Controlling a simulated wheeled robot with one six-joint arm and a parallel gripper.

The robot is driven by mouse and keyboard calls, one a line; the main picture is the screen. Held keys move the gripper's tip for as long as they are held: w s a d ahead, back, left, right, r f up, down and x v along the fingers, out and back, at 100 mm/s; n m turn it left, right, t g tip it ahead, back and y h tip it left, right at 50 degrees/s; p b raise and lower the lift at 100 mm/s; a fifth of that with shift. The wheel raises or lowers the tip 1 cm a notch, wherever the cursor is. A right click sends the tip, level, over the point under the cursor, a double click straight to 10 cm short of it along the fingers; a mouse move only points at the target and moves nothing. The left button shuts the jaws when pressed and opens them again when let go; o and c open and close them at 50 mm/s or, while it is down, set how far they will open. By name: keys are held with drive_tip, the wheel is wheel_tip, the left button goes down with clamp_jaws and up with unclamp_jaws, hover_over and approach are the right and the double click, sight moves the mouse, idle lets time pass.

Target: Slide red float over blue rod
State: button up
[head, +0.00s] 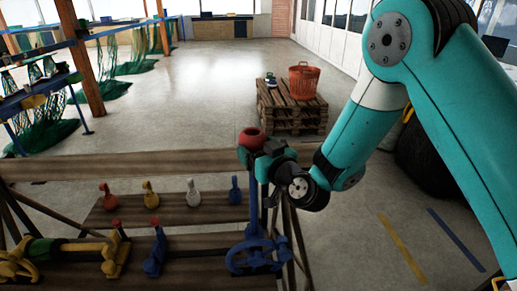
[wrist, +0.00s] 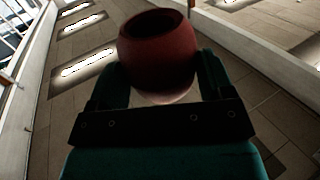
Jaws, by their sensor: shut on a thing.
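The red float (head: 251,139) is round with a dark opening on its upper side. In the wrist view the float (wrist: 157,58) sits between the two fingers of my gripper (wrist: 158,75). My gripper (head: 258,150) is shut on it and holds it high above the wooden bench. The blue rod (head: 253,205) stands upright below the float, above a blue wheel-shaped base. The gripper hides the space between float and rod top, so I cannot tell whether the rod enters the float. The rod does not show in the wrist view.
Red, yellow, white and blue pegs (head: 151,195) stand on the wooden shelf left of the rod. Yellow and blue fittings (head: 115,255) lie in front. A pallet stack (head: 291,108) with an orange basket (head: 304,81) stands behind. The floor between is clear.

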wheel_tip(320, 180, down, 7)
drive_tip(key=b, duration=0.7)
idle(0.3)
drive_tip(key=o, duration=0.9)
drive_tip(key=shift+o, duration=0.2)
drive_tip(key=shift+f, duration=0.15)
